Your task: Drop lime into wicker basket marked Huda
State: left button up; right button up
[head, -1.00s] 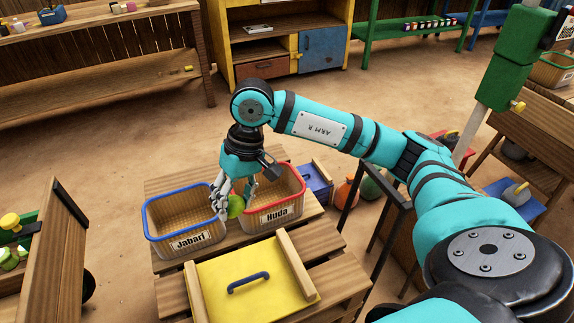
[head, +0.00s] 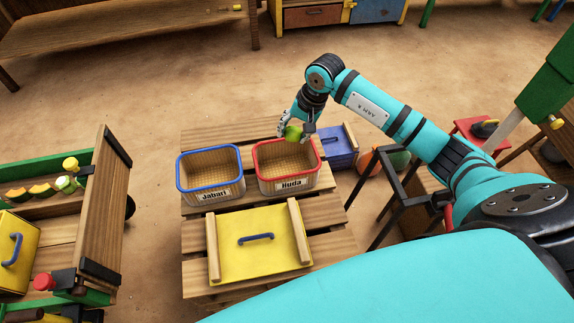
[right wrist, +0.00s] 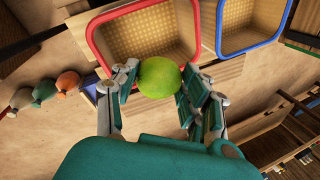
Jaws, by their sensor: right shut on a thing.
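The green lime (head: 292,132) is held between the fingers of my right gripper (head: 296,133). It also shows in the right wrist view (right wrist: 159,78) between both fingers. The wicker basket marked Huda (head: 287,187) has a red rim and stands on a slatted wooden table. The lime is at or above the basket's back rim in the head view. In the right wrist view the red-rimmed basket (right wrist: 92,40) opens just beyond the lime, with its inside looking empty. My left gripper is not in view.
A blue-rimmed basket marked Jabari (head: 211,193) stands close to the left of Huda. A yellow panel with a blue handle (head: 260,262) lies in front on the slatted table (head: 205,222). A blue box (head: 338,150) is at the right, near a dark metal frame (head: 388,205).

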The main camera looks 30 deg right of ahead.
notch_tip(320, 180, down, 5)
jog(key=shift+f+b, duration=0.15)
jog(key=shift+b, duration=0.9)
jog(key=o, duration=1.2)
jog(key=v, duration=1.2)
